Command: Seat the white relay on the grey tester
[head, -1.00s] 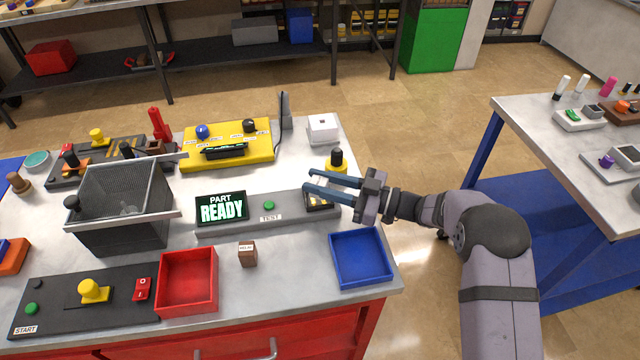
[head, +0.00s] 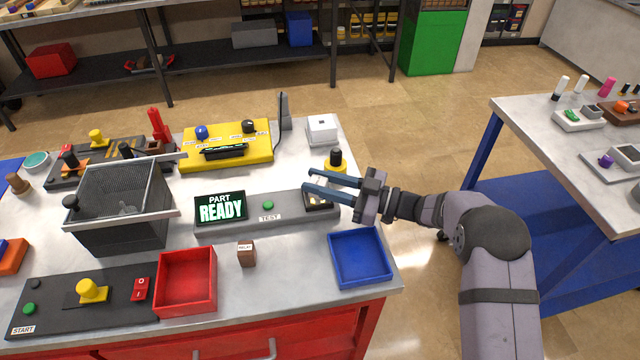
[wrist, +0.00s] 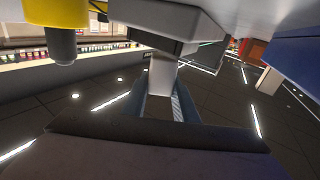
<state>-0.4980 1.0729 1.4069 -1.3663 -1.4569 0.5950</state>
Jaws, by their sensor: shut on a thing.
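The grey tester (head: 289,206) lies along the middle of the bench, with a lit display (head: 220,208) reading PART READY, a green button and a dark socket (head: 320,200) at its right end. My gripper (head: 310,181) is above that socket end, fingers pointing left. In the wrist view its blue fingers are closed on a pale block, the white relay (wrist: 162,75). The relay's far end meets or overlaps a dark block in that view; I cannot tell whether it is touching or seated.
A black knob on a yellow base (head: 336,160) stands close behind my gripper. A blue tray (head: 360,284) lies in front, and a brown relay block (head: 247,254) and red tray (head: 186,310) to the left. A white box (head: 322,126) stands behind.

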